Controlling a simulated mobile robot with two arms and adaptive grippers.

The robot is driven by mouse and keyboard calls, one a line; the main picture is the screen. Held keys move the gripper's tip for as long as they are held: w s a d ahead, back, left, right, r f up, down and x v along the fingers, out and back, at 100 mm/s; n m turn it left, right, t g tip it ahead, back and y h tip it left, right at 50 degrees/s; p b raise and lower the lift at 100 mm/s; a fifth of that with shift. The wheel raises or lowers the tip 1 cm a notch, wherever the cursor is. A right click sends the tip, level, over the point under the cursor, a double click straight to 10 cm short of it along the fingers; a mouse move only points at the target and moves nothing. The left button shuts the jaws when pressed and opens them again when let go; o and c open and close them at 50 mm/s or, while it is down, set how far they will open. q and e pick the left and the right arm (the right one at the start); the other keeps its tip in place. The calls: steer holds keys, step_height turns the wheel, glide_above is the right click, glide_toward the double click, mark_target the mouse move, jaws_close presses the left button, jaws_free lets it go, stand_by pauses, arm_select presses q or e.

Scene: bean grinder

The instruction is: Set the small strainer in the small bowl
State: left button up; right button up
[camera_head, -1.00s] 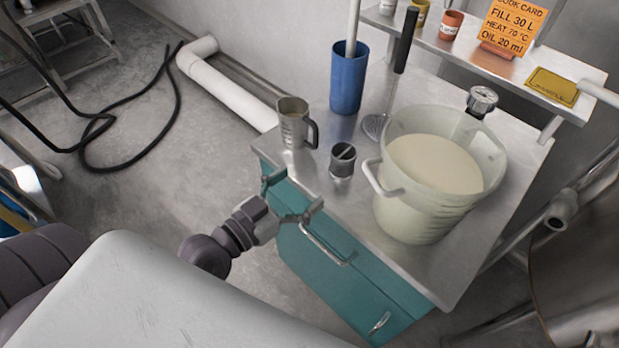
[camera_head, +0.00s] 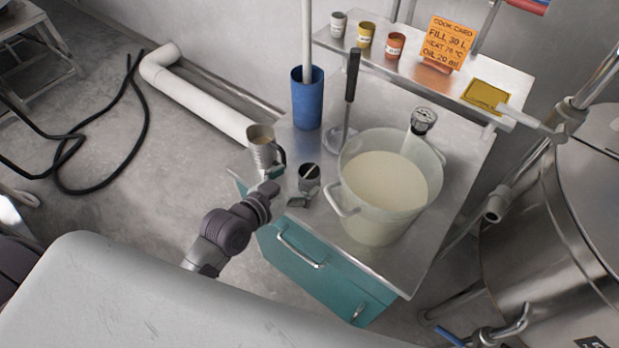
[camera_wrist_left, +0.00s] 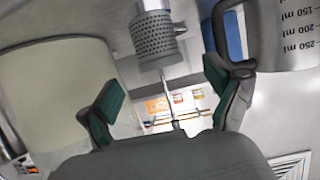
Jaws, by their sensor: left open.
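A small dark perforated metal cylinder (camera_head: 309,179), strainer-like, stands on the steel worktop between the measuring jug and the white bucket. In the left wrist view, the perforated cylinder (camera_wrist_left: 157,42) is ahead of the fingers, with a thin rod at its near end. I cannot tell a separate small bowl in either view. My left gripper (camera_head: 285,189) is at the worktop's front edge, just in front of the cylinder. Its fingers (camera_wrist_left: 163,88) are open and spread, with nothing between them. My right gripper is not in view.
The measuring jug (camera_head: 263,150) is close on the left, the white bucket (camera_head: 370,222) of pale liquid close on the right. A blue holder (camera_head: 306,103) and a long-handled tool (camera_head: 349,92) stand behind. Teal drawers (camera_head: 300,268) are below. A shelf (camera_head: 400,52) holds small cups.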

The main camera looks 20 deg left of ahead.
mark_target(316, 167)
arm_select(q)
steer(key=shift+p+x, duration=0.45)
steer(key=shift+x, duration=2.3)
steer(key=shift+s+a, duration=0.1)
steer(key=c, duration=1.4)
